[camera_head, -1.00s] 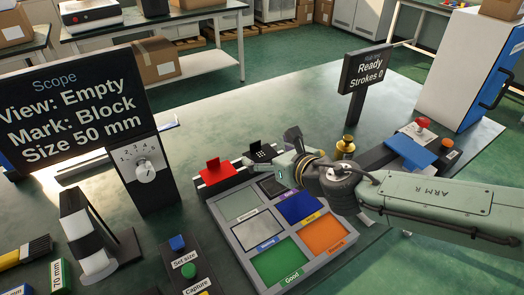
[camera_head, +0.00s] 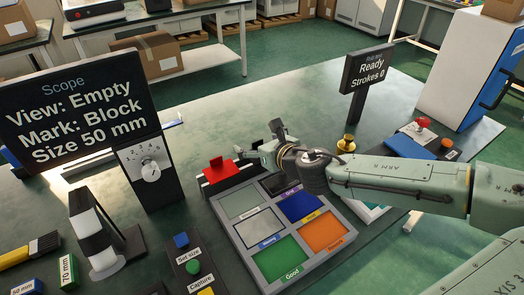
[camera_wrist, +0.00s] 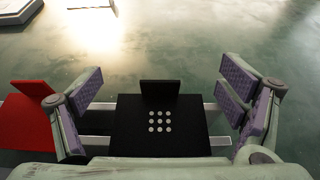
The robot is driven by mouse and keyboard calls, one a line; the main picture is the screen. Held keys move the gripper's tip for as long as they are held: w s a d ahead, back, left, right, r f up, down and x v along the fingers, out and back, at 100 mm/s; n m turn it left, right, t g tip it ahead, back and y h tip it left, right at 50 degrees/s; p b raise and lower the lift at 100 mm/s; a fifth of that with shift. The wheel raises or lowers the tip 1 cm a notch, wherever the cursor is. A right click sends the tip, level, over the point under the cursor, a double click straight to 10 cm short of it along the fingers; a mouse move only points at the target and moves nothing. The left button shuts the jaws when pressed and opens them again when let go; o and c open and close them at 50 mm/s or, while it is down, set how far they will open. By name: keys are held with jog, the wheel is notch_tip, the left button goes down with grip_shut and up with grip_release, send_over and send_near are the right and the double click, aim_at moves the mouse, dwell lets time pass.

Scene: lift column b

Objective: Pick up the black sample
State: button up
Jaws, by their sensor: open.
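The black sample (camera_wrist: 160,125) is a flat black block with a grid of pale dots on its top and an upright black tab at its far edge. It sits on a rack with pale rails in the wrist view. My gripper (camera_wrist: 168,100) is open, with one purple-padded finger on each side of the black sample, apart from it. In the head view my gripper (camera_head: 262,152) is over the rack behind the tray, and hides most of the black sample there.
A red sample (camera_head: 218,171) stands on the rack just left of the black one. A tray with coloured compartments (camera_head: 247,262) lies in front. The scope sign (camera_head: 78,108) stands left, the press sign (camera_head: 368,70) right. A brass weight (camera_head: 346,144) stands behind my arm.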

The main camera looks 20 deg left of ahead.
jog(key=c, duration=1.6)
